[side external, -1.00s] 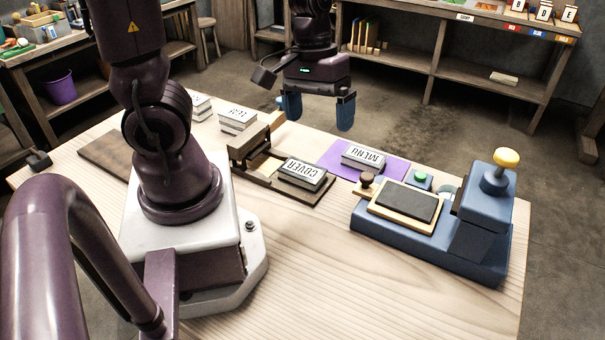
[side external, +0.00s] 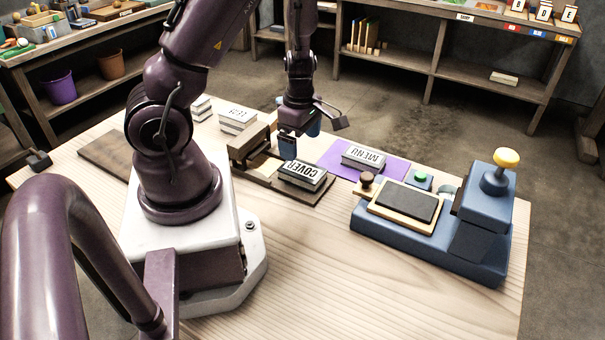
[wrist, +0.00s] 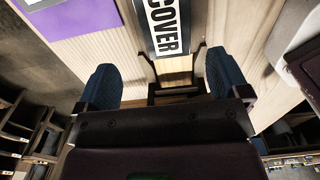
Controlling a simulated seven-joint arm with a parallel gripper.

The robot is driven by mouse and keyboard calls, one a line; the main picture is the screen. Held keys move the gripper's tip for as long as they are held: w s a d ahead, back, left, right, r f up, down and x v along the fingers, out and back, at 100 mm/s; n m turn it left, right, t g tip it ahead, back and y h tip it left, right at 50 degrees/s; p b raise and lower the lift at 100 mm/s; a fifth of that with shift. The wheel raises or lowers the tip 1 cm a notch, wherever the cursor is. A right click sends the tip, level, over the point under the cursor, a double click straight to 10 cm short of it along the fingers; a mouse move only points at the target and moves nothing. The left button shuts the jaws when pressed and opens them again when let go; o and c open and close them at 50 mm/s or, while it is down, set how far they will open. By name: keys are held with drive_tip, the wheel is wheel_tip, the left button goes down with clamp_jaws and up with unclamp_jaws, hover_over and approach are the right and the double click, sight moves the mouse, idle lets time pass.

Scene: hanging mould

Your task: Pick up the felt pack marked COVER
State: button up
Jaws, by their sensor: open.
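The felt pack marked COVER (side external: 303,175) is a grey block with a white lettered top, lying on the right part of a dark wooden tray (side external: 262,182) on the table. My gripper (side external: 300,140) is above and just behind the pack in the side external view. Its blue fingers are apart with nothing between them. In the wrist view the COVER pack (wrist: 166,27) shows at the top centre, ahead of and between the open fingers (wrist: 163,85). The far end of the pack is cut off by the frame edge there.
A MENU pack (side external: 363,157) lies on a purple mat (side external: 325,160) behind and right of COVER. A blue press (side external: 470,225) stands at the right. Another lettered pack (side external: 237,120) lies behind left. The front of the table is clear.

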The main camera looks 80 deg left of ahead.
sight(298, 168)
wheel_tip(298, 168, down, 3)
drive_tip(key=shift+r, duration=0.15)
drive_tip(key=f, duration=0.2)
drive_tip(key=s+f, duration=0.1)
drive_tip(key=f, duration=0.1)
drive_tip(key=shift+d, duration=0.15)
drive_tip(key=shift+w+f, duration=0.1)
drive_tip(key=shift+f, duration=0.5)
drive_tip(key=c, duration=1.1)
